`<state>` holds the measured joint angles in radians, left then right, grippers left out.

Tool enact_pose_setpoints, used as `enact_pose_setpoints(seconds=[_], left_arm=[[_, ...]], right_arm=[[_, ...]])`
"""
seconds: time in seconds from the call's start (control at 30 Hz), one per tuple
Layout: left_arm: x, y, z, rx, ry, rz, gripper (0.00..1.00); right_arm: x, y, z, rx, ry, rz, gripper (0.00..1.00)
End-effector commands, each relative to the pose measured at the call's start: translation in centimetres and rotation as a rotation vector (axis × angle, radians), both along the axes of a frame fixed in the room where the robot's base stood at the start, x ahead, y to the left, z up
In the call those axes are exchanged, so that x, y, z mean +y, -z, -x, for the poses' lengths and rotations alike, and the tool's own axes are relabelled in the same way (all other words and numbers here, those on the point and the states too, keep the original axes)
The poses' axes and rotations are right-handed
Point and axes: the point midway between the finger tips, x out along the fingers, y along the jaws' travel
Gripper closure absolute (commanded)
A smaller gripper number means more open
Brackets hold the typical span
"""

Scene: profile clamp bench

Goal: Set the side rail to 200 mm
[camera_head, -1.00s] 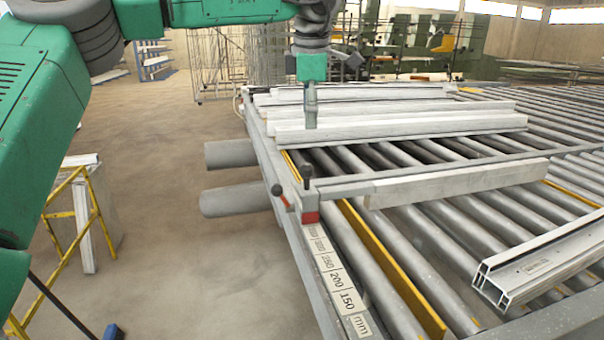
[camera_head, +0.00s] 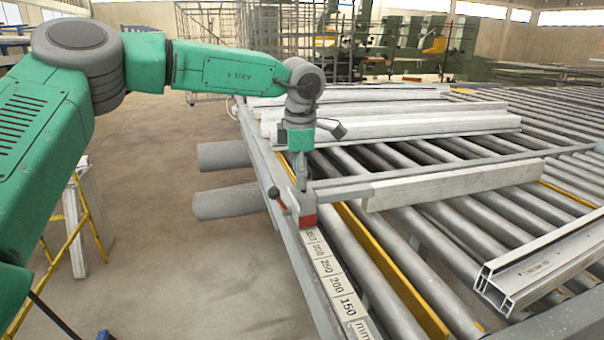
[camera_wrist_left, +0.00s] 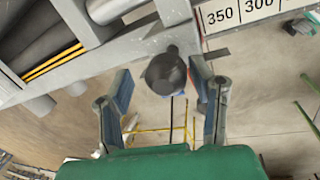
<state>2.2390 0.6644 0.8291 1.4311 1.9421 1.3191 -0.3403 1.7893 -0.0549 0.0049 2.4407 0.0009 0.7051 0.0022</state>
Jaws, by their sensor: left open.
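The side rail is a grey crossbar with a pale fence (camera_head: 455,185) over the rollers. Its carriage has a red block (camera_head: 308,222) on the bench's edge, just past the 350 end of the mm scale (camera_head: 331,272). The wrist view also shows the scale (camera_wrist_left: 240,12), with 350 nearest the carriage. A red lever (camera_head: 281,201) with a black knob sticks out left of the carriage. My right gripper is out of view.
Pale profiles (camera_head: 390,128) lie across the rollers behind the rail. A cut aluminium profile (camera_head: 540,268) rests at the right front. A yellow strip (camera_head: 395,275) runs along the rollers. A yellow stand (camera_head: 75,235) is on the floor at left.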

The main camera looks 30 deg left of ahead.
Motion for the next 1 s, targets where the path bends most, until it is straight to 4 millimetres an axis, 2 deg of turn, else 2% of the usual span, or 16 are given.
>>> enact_pose_setpoints(seconds=[0.27,0.37,0.4,0.43,0.57,0.73,0.87,1.0], left_arm=[[-1.0,-0.2,0.0,0.0,0.005,-0.009,0.5],[-1.0,-0.2,0.0,0.0,0.005,-0.009,0.82],[-0.9,-0.1,0.0,0.0,0.004,-0.008,0.96],[-0.8,-0.1,-0.1,0.0,0.004,-0.008,1.0],[-0.4,0.0,-0.1,-0.003,0.004,-0.002,1.0],[-1.2,-0.2,0.7,-0.002,0.006,-0.001,1.0],[-3.0,-0.2,2.3,0.001,0.01,-0.003,1.0],[-5.7,-0.3,4.8,0.007,0.009,-0.007,1.0]], right_arm=[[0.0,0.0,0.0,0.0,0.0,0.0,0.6],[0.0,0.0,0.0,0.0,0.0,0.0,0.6],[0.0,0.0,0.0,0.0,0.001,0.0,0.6],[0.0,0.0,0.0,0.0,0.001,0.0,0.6],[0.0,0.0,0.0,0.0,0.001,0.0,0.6],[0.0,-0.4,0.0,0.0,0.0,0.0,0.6],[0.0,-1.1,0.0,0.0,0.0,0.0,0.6],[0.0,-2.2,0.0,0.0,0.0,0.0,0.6]])
